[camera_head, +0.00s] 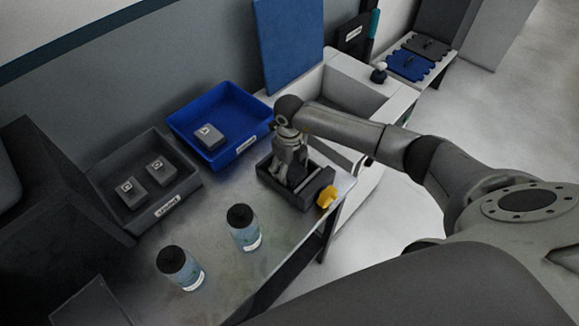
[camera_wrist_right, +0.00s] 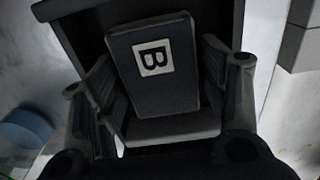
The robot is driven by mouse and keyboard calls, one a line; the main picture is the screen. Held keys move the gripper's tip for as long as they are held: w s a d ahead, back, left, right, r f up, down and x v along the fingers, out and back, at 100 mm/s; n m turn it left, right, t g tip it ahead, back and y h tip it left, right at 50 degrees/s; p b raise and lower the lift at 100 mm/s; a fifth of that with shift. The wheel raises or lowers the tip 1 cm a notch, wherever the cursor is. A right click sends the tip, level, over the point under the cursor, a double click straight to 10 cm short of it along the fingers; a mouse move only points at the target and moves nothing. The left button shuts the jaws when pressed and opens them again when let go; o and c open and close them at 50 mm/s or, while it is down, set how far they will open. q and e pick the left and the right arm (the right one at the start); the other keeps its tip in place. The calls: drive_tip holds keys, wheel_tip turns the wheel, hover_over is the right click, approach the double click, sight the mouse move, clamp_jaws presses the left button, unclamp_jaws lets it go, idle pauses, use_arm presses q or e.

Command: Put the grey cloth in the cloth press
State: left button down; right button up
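A dark grey cloth block with a white "B" label (camera_wrist_right: 150,65) lies between the two fingers of my right gripper (camera_wrist_right: 160,85) in the right wrist view. The fingers flank its sides closely; I cannot tell if both press on it. In the head view my right gripper (camera_head: 286,176) points down into the dark cloth press (camera_head: 311,194), which has a yellow handle (camera_head: 327,196). The cloth there is mostly hidden by the fingers. In the wrist view, dark press walls (camera_wrist_right: 85,15) rise behind the block. My left gripper is not in view.
A grey bin (camera_head: 183,186) holds two labelled grey blocks. A blue bin (camera_head: 250,138) holds another. Two capped bottles (camera_head: 243,228) (camera_head: 181,268) stand on the table (camera_head: 222,275), left of the press. The table edge runs close to the press.

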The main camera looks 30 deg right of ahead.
sight(290, 168)
drive_tip(key=shift+r, duration=0.2)
drive_tip(key=shift+w+r, duration=0.1)
drive_tip(key=shift+r, duration=0.3)
wheel_tip(290, 168, up, 11)
drive_tip(key=b, duration=0.3)
idle(0.8)
